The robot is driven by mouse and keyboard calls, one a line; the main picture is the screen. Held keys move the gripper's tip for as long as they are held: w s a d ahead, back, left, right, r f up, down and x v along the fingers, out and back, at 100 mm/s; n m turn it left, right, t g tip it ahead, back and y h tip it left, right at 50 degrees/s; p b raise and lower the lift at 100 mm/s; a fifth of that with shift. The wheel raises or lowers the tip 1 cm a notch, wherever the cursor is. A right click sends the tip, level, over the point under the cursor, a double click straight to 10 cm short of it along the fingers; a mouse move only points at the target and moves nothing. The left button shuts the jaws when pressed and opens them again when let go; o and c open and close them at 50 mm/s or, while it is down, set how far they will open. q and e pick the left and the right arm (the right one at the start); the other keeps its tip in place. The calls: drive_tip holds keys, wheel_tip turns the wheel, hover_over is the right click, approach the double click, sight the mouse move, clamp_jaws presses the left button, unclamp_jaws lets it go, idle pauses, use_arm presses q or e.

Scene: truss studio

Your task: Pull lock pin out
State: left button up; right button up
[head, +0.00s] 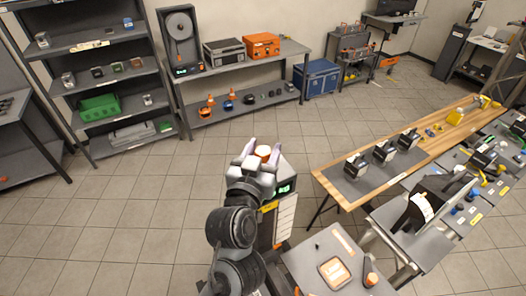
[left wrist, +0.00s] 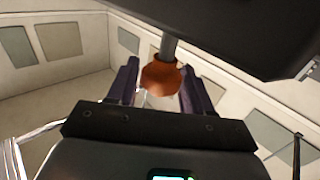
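The lock pin shows in the left wrist view as a round orange knob (left wrist: 160,77) on a short grey shaft that comes out of a dark body (left wrist: 235,30) at the top. In the head view an orange, pale-topped knob (head: 263,151) shows between the fingers of my left gripper (head: 261,157). The left gripper also shows in the left wrist view (left wrist: 163,85), with its two dark fingers apart on either side of the knob. Small gaps appear between fingers and knob, so it looks open. My right gripper is not in view.
A grey panel (head: 310,262) with orange-marked parts is at the bottom, right of my left arm. A wooden-topped bench (head: 326,181) with several devices stands to the right. Shelves (head: 115,75) line the back left. Tiled floor left of the arm is clear.

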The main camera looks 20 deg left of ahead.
use_arm(q)
drive_tip(key=shift+o, duration=0.8)
drive_tip(key=shift+r, duration=0.15)
drive_tip(key=shift+s, duration=0.35)
drive_tip(key=s+d, duration=0.1)
drive_tip(key=s, duration=0.9)
